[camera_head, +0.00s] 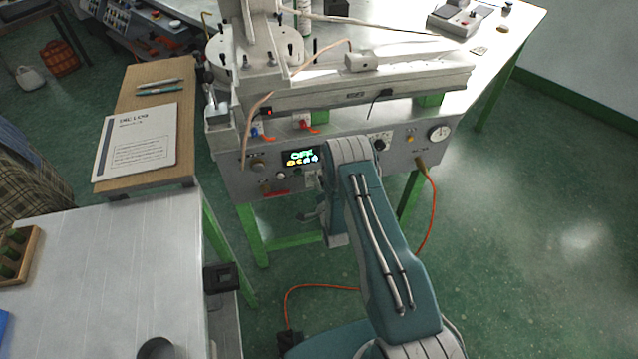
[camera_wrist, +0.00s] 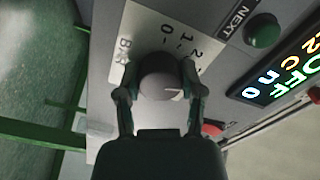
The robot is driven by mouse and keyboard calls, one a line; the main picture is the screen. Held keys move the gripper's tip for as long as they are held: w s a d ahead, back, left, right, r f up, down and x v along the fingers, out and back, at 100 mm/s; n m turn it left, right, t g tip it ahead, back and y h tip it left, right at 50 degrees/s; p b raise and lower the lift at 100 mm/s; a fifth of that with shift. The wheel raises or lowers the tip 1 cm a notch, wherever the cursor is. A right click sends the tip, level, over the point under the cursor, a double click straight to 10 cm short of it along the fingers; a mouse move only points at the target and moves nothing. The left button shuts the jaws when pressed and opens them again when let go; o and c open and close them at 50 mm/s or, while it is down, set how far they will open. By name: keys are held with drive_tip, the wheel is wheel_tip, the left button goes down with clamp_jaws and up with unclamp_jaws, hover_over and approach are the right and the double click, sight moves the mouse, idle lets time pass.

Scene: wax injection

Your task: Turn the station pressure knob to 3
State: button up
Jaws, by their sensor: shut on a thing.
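The pressure knob (camera_wrist: 158,76) is a round grey knob in the wrist view, on a pale dial plate marked BAR (camera_wrist: 125,55) with the numbers 0, 1 and 2 visible. My gripper (camera_wrist: 161,88) is shut on the knob, one finger on each side. The rest of the scale, including any 3, is hidden behind the knob and fingers. In the head view my arm covers the gripped knob on the station panel (camera_head: 232,183).
A green NEXT button (camera_wrist: 262,31) and a lit display (camera_wrist: 285,75) reading OFF sit beside the dial. The display (camera_head: 301,157) also shows in the head view.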

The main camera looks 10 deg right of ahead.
drive_tip(key=shift+d, duration=0.15)
drive_tip(key=o, duration=1.2)
drive_tip(key=shift+w, duration=0.1)
drive_tip(key=shift+c, duration=0.2)
drive_tip(key=s, duration=1.2)
drive_tip(key=shift+d+f, duration=0.1)
